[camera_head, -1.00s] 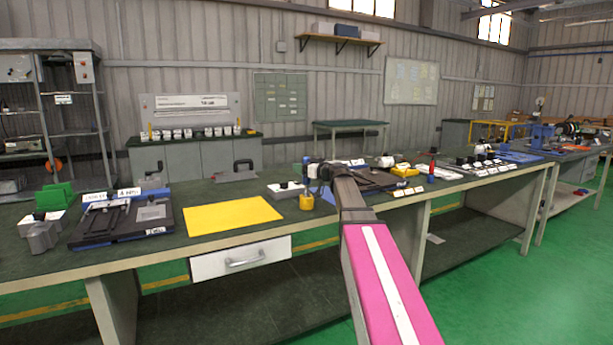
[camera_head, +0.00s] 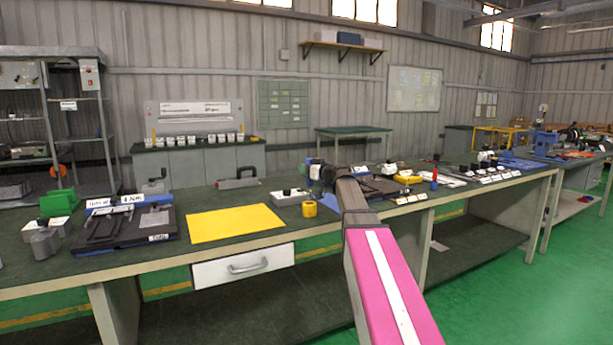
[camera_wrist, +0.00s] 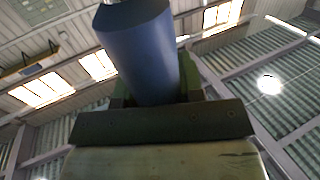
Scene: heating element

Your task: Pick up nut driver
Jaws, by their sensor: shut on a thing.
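The nut driver's blue handle (camera_wrist: 143,50) fills the upper middle of the wrist view, a smooth cylinder. My gripper (camera_wrist: 150,95) is shut on it, with dark finger parts on both sides of the handle. In the head view my gripper (camera_head: 326,174) is small, above the green bench, at the far end of my arm. The rest of the tool is hidden or too small to make out. A yellow cylinder (camera_head: 309,209) stands on the bench below my gripper.
A yellow sheet (camera_head: 235,223) and a black tray of tools (camera_head: 125,232) lie on the bench to the left. A white box with a black knob (camera_head: 289,196) stands left of the yellow cylinder. More labelled items crowd the bench to the right.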

